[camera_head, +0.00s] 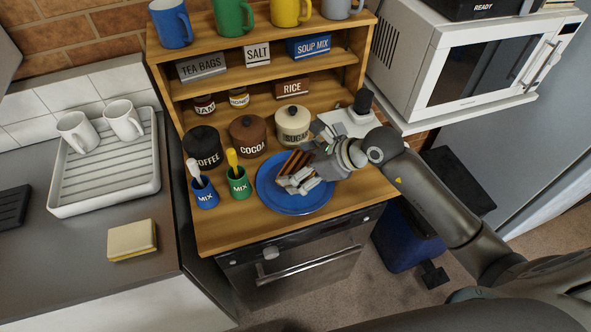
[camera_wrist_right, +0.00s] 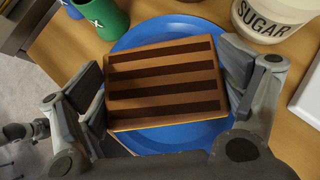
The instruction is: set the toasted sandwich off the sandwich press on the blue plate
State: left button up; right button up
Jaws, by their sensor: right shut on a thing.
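The toasted sandwich (camera_wrist_right: 165,82), brown with dark grill stripes, is between the fingers of my right gripper (camera_head: 304,178), which is shut on it. In the right wrist view the fingers of this gripper (camera_wrist_right: 166,90) press on its left and right sides. The blue plate (camera_head: 268,193) lies on the wooden shelf's counter, and the sandwich is over it; I cannot tell whether they touch. The plate's rim also shows around the sandwich in the right wrist view (camera_wrist_right: 150,142). The white sandwich press (camera_head: 350,122) stands behind my right gripper, partly hidden. My left gripper is not in view.
Canisters marked coffee (camera_head: 203,147), cocoa (camera_head: 248,135) and sugar (camera_head: 293,124) stand behind the plate. Blue (camera_head: 205,195) and green (camera_head: 239,184) MIX cups stand close to its left. A microwave (camera_head: 480,65) is at the upper right. The counter's front edge is just before the plate.

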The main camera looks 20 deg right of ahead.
jog(key=shift+w+a+f, duration=0.2)
jog(key=shift+w+f, duration=0.25)
jog(key=shift+f, duration=0.1)
jog(key=f, duration=0.1)
jog(key=f+p, duration=0.1)
jog(key=f, duration=0.1)
jog(key=shift+w+a+f+p, duration=0.15)
jog(key=shift+w+f+p, duration=0.1)
jog(key=shift+p, duration=0.05)
jog(key=shift+f, duration=0.1)
jog(key=shift+f, duration=0.15)
jog(key=o, duration=0.5)
jog(key=shift+o, duration=0.2)
